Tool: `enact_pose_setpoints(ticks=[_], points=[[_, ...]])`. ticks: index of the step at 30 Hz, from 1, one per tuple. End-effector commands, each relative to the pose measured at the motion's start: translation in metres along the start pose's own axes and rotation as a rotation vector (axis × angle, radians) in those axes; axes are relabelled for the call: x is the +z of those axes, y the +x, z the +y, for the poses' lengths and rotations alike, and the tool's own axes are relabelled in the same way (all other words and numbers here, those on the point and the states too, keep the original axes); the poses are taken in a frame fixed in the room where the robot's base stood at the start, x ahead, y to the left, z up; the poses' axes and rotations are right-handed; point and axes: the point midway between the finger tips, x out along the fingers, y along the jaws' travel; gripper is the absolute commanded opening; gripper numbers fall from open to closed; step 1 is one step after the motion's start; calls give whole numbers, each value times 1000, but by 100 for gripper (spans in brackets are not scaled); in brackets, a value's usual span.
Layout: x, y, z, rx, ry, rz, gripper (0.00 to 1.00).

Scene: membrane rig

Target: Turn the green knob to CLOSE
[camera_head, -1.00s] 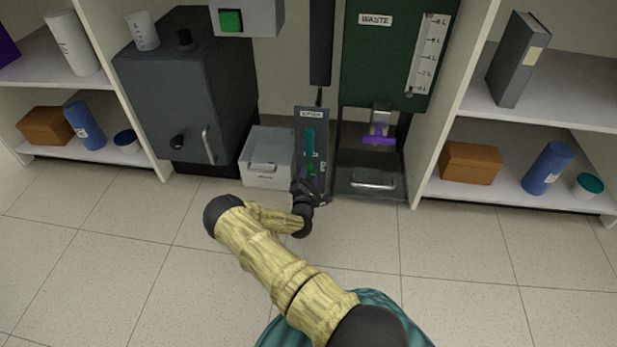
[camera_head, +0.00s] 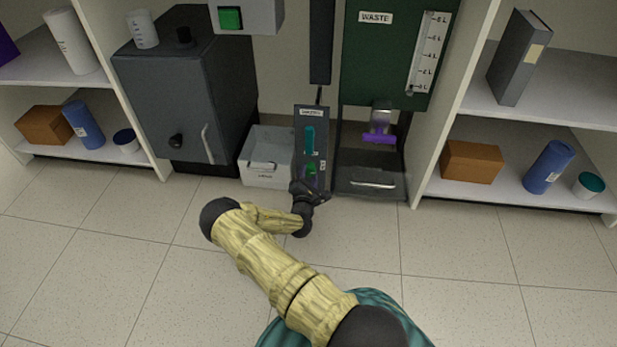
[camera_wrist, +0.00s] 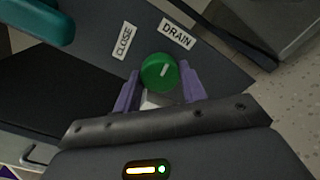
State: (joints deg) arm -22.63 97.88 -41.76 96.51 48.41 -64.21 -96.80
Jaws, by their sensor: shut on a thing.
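The green knob (camera_wrist: 160,71) sits on the dark panel (camera_wrist: 222,72) and carries a short white mark. The mark's end lies nearer the DRAIN side; its exact heading is hard to tell. The CLOSE label (camera_wrist: 124,41) is up-left of the knob and the DRAIN label (camera_wrist: 177,33) is up-right. My gripper (camera_wrist: 160,86) has its purple fingers on either side of the knob and is shut on it. In the head view my gripper (camera_head: 309,191) is at the lower end of the narrow panel (camera_head: 324,147), partly covering it. The knob shows there as a small green patch (camera_head: 312,169).
A teal handle (camera_wrist: 40,20) is on the same panel. A white bin (camera_head: 262,176) stands left of the panel, and the green WASTE tank (camera_head: 375,55) with a purple part (camera_head: 379,139) is at its right. The floor in front is clear.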

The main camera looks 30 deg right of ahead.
Motion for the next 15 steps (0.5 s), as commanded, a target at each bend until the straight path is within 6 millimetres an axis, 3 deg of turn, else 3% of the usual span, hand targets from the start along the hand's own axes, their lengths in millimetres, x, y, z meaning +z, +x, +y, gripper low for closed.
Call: enact_pose_setpoints(ticks=[15], points=[[-1,-1,-1,-1,-211,1,21]])
